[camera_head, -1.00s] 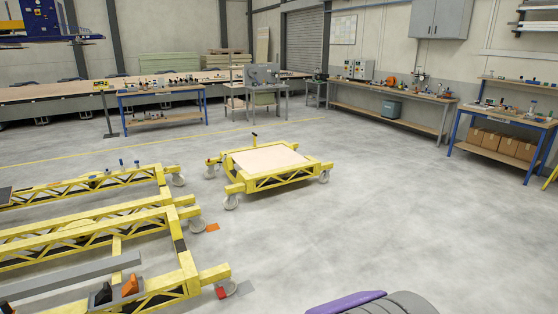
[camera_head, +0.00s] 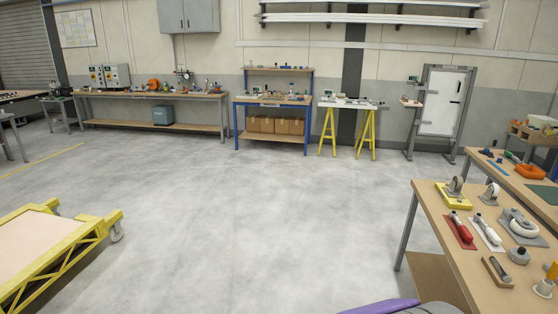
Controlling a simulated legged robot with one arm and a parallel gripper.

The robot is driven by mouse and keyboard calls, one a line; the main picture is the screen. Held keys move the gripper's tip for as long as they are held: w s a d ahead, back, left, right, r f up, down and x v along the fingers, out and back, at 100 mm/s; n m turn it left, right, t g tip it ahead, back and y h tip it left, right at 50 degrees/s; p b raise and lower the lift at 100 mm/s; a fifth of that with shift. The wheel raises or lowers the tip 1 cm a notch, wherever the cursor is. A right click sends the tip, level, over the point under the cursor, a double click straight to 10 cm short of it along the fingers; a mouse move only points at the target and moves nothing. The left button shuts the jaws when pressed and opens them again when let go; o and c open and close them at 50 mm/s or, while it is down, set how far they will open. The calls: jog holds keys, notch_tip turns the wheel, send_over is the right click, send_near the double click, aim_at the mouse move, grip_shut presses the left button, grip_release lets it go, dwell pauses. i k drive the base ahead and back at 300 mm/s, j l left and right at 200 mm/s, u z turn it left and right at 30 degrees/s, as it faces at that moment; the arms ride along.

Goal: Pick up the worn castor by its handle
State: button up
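Several castors stand on the wooden bench at the right (camera_head: 428,228). One castor sits on a yellow base (camera_head: 455,194) near the bench's back left corner. A smaller castor (camera_head: 491,193) stands just right of it. A larger castor on a grey plate (camera_head: 520,227) lies near the right edge of the view. I cannot tell which of them is the worn one, and no handle on a castor is clear at this size. My gripper is not in view; only a purple and grey part of my own body shows at the bottom edge.
A red tray (camera_head: 460,232) and a white tray (camera_head: 487,235) hold tools on the same bench. A yellow trolley (camera_head: 70,255) stands at the left. The floor between trolley and bench is clear. A blue-legged bench (camera_head: 272,101) and yellow trestles stand along the far wall.

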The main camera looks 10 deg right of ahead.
aim_at(455, 187)
jog(key=i+l+z, duration=0.2)
jog(key=i+z, duration=0.3)
jog(key=i, duration=0.4)
jog(key=i+j+z, duration=0.15)
jog(key=i+z, duration=0.35)
jog(key=i, duration=0.35)
jog(key=i+l+z, duration=0.1)
jog(key=i+z, duration=0.25)
jog(key=i, duration=0.2)
jog(key=i+j+z, duration=0.1)
jog(key=i+z, duration=0.25)
jog(key=i, duration=0.15)
jog(key=i+j+z, duration=0.2)
jog(key=i+z, duration=0.15)
jog(key=i, duration=0.2)
jog(key=i+l+z, duration=0.15)
jog(key=i+z, duration=0.15)
